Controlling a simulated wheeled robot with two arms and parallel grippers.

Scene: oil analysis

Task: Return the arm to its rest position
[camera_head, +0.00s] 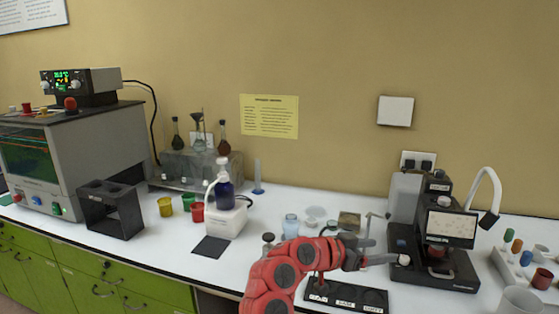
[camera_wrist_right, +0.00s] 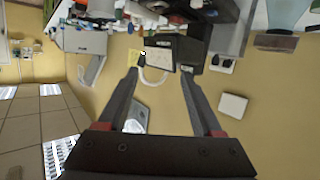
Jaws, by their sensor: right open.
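My right arm, red with dark joints, reaches in from the bottom of the head view over the front of the white bench. Its right gripper (camera_head: 386,238) is open, with its grey fingers spread, left of the dark microscope-like instrument (camera_head: 440,250). In the right wrist view the two dark fingers of the right gripper (camera_wrist_right: 158,76) stand wide apart with nothing held between them. The view there looks upside down, with the yellow wall and the instrument beyond the fingers. My left gripper is not in view.
A labelled black rack (camera_head: 345,297) lies below the forearm. Small jars, including a pale blue one (camera_head: 290,226), stand behind the arm.

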